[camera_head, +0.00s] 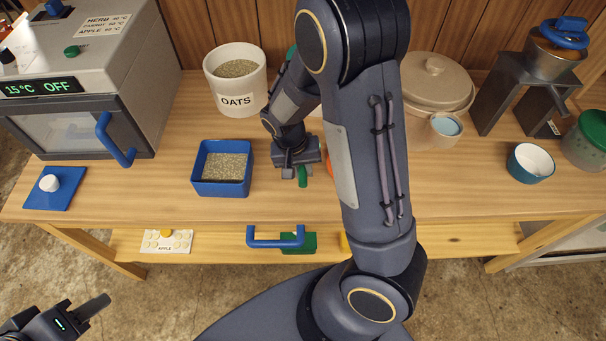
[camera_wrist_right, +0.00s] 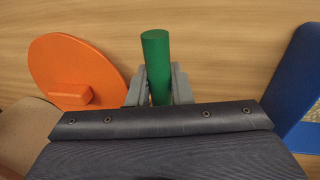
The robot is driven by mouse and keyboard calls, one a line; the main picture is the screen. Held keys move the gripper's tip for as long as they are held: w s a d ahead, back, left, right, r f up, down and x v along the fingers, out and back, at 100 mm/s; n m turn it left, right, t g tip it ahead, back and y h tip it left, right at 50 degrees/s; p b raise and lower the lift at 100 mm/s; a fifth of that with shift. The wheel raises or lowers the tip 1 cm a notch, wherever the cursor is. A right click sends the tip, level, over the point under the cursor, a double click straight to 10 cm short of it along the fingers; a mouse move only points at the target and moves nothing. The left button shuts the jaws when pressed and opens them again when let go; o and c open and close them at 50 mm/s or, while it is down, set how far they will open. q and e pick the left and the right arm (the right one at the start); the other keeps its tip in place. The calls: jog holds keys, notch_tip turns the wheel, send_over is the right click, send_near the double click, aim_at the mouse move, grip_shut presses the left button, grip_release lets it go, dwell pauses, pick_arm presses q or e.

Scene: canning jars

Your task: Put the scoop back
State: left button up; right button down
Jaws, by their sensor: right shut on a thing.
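My right gripper (camera_head: 298,172) is low over the table, just right of the blue bin. It is shut on a green handle (camera_head: 303,179), which appears to be the scoop's. In the right wrist view the round green handle (camera_wrist_right: 157,65) stands between the two grey fingers. The scoop's bowl does not show in either view. The white OATS crock (camera_head: 224,86) stands open behind the bin, with grain in it. The square blue bin (camera_head: 222,189) also holds grain. My left gripper (camera_head: 95,309) is at the bottom left, away from the table; its opening is unclear.
An orange disc with a grip (camera_wrist_right: 75,70) lies beside the right gripper, mostly hidden in the head view. My right arm hides the table's middle. A grey oven (camera_head: 60,100) is at left; a beige pot (camera_head: 437,82), grinder (camera_head: 530,75) and blue bowl (camera_head: 531,163) are at right.

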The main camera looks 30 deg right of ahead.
jog(key=shift+f, duration=1.6)
jog(key=shift+f, duration=0.15)
jog(key=c, duration=1.3)
grip_release()
